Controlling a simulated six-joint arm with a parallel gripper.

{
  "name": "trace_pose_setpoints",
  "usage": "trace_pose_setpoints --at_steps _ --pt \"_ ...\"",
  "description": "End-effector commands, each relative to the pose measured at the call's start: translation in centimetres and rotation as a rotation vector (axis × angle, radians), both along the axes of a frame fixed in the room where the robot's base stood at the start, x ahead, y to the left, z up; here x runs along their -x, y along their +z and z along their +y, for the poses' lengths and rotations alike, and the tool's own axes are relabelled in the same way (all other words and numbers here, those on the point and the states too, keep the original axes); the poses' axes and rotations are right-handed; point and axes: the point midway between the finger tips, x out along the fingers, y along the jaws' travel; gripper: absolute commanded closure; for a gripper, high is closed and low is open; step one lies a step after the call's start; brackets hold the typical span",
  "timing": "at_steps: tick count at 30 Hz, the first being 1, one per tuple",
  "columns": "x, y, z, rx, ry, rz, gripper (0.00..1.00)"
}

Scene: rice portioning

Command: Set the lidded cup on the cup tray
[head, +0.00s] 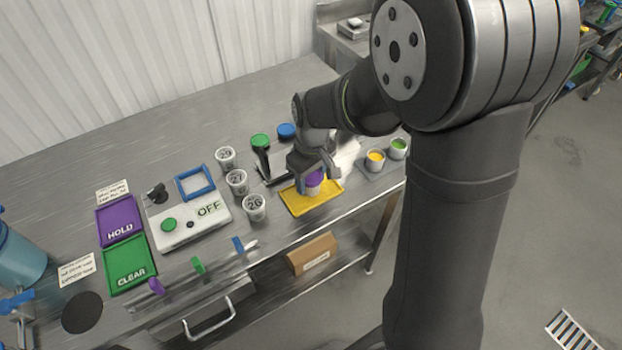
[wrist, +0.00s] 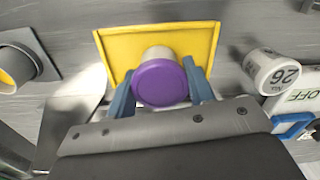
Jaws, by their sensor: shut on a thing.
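The lidded cup is white with a purple lid (head: 315,178). In the wrist view the purple lid (wrist: 160,83) faces the camera and the white cup wall (wrist: 157,53) shows beyond it. The yellow cup tray (head: 298,209) lies on the steel table near its front edge. It also fills the top middle of the wrist view (wrist: 115,50). My gripper (head: 312,182) is shut on the cup, with a blue-grey finger on each side of it in the wrist view (wrist: 159,82). The cup is over the tray. I cannot tell whether its base touches the tray.
A white cup marked 26 (head: 254,208) stands left of the tray, with cups 27 (head: 237,182) and another (head: 225,158) behind it. Right of the tray are cups with yellow (head: 375,160) and green (head: 397,148) contents. A scale marked OFF (head: 190,232) stands further left.

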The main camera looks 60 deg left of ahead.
Motion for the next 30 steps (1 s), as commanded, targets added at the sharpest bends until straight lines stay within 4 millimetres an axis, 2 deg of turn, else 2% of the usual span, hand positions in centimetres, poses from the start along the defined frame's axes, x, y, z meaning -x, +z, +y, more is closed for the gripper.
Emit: trace_pose_setpoints --at_steps 2,12,13,16,26,30 --pt "0.0 -0.7 0.0 0.001 0.0 0.0 0.75" --pt "0.0 -1.0 0.0 0.0 0.0 0.0 0.75" --pt "0.0 -1.1 0.0 0.0 0.0 0.0 0.5" --pt "0.0 -1.0 0.0 0.0 0.0 0.0 0.3" --pt "0.0 -0.8 0.0 -0.001 0.0 -0.001 0.3" --pt "-0.1 0.8 0.1 -0.004 0.0 -0.001 0.3"
